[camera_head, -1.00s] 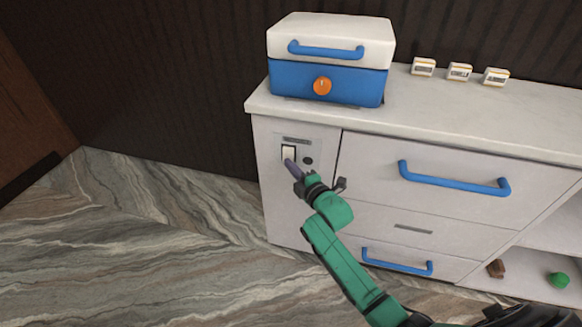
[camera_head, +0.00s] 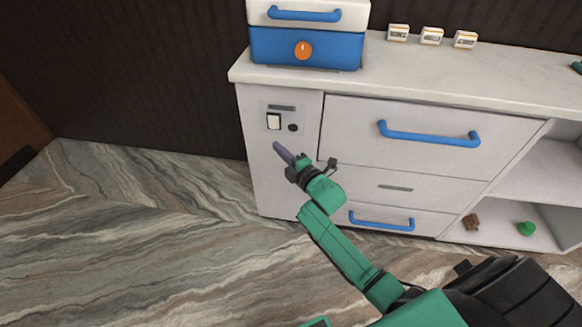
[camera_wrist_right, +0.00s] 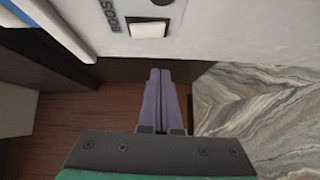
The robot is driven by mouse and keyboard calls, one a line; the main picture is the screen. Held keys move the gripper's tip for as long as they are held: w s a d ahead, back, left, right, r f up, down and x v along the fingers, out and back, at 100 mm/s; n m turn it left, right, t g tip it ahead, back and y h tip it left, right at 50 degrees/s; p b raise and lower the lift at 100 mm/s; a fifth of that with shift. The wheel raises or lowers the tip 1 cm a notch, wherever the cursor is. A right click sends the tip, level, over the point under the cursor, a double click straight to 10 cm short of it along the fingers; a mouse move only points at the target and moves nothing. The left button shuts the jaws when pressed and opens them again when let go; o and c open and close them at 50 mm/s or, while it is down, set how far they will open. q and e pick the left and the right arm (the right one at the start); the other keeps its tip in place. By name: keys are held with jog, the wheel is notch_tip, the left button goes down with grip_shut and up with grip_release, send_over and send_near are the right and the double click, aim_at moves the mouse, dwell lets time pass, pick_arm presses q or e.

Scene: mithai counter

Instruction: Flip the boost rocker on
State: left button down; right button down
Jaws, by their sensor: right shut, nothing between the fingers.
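The boost rocker (camera_head: 273,121) is a white switch in a dark frame on the front panel at the counter's left end. In the right wrist view the rocker (camera_wrist_right: 149,30) shows at the top, beside the lettering "BOOS", cut off by the edge. My right gripper (camera_head: 277,146) is shut and empty, a little below the rocker and apart from it. In the right wrist view its purple fingers (camera_wrist_right: 160,76) lie together below the switch. I cannot tell for sure which way the rocker is tilted. My left gripper is not in view.
A dark round knob or hole (camera_head: 292,128) sits right of the rocker. A blue and white box (camera_head: 306,49) with an orange knob stands on the counter above. Drawers with blue handles (camera_head: 429,134) are to the right. The floor at left is clear.

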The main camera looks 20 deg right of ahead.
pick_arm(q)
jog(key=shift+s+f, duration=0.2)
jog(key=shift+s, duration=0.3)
pick_arm(e)
jog(key=s+d+f, duration=0.1)
jog(key=s+d, duration=0.1)
jog(key=s, duration=0.4)
jog(key=shift+f, duration=0.15)
jog(key=shift+d, duration=0.1)
